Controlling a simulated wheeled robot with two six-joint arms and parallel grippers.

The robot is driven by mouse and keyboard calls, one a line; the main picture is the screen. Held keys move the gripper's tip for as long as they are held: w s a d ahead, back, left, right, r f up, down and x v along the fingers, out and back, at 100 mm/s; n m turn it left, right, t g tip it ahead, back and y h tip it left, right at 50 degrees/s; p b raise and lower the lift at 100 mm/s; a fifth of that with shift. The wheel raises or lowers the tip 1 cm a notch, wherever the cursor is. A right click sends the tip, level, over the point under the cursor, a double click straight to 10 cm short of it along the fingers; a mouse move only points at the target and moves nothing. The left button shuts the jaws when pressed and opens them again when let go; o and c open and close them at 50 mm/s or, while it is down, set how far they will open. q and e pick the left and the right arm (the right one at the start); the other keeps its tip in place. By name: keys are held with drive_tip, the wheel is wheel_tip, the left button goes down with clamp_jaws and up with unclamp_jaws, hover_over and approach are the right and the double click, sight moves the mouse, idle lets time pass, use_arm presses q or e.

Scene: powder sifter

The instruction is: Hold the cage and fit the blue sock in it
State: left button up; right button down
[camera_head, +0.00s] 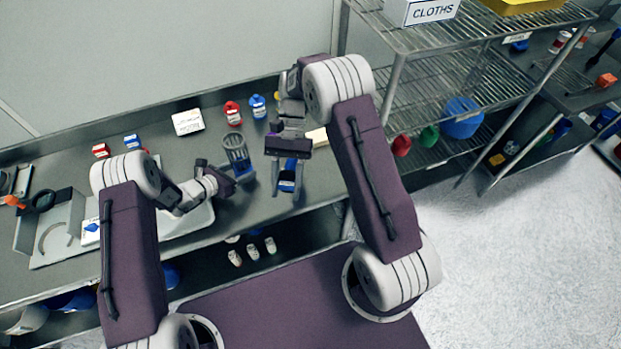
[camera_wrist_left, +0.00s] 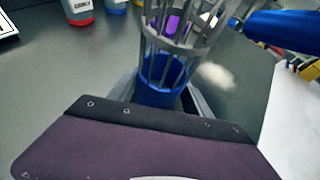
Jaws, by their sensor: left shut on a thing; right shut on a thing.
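The cage (camera_head: 236,152), a grey open-barred cylinder, stands roughly upright with a slight tilt over the bench. My left gripper (camera_head: 236,176) is shut on its lower part. In the left wrist view the cage's bars (camera_wrist_left: 178,45) rise from a blue band (camera_wrist_left: 160,93) between my fingers. My right gripper (camera_head: 287,172) is just right of the cage, pointing down, with a blue piece (camera_head: 287,183) between its fingers that looks like the blue sock. A blue rounded part (camera_wrist_left: 290,30) shows at the upper right of the left wrist view, apart from the cage. Its far end is cut off.
Red (camera_head: 232,112) and blue (camera_head: 257,106) bottles stand behind the cage. A white labelled box (camera_head: 187,121) is further left. A wire shelf (camera_head: 440,80) rises at right.

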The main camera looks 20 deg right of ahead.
drive_tip(key=w+a+r+m+t+y, duration=0.3)
drive_tip(key=w+a+r+m+y, duration=0.15)
drive_tip(key=a+r, duration=0.25)
drive_tip(key=w+a+r+m+t+y, duration=0.3)
drive_tip(key=w+a+r+m+y, duration=0.15)
drive_tip(key=a+r+m, duration=0.2)
drive_tip(key=w+d+r+m+t+y, duration=0.4)
drive_tip(key=w+r+m+t, duration=0.3)
drive_tip(key=w+r+t, duration=0.3)
drive_tip(key=w+t+y, duration=0.1)
drive_tip(key=t, duration=0.2)
drive_tip(key=shift+w+d+r+y, duration=0.2)
drive_tip(key=shift+w+y, duration=0.1)
drive_tip(key=shift+f, duration=1.1)
drive_tip(key=shift+f, duration=0.1)
drive_tip(key=shift+f, duration=1.3)
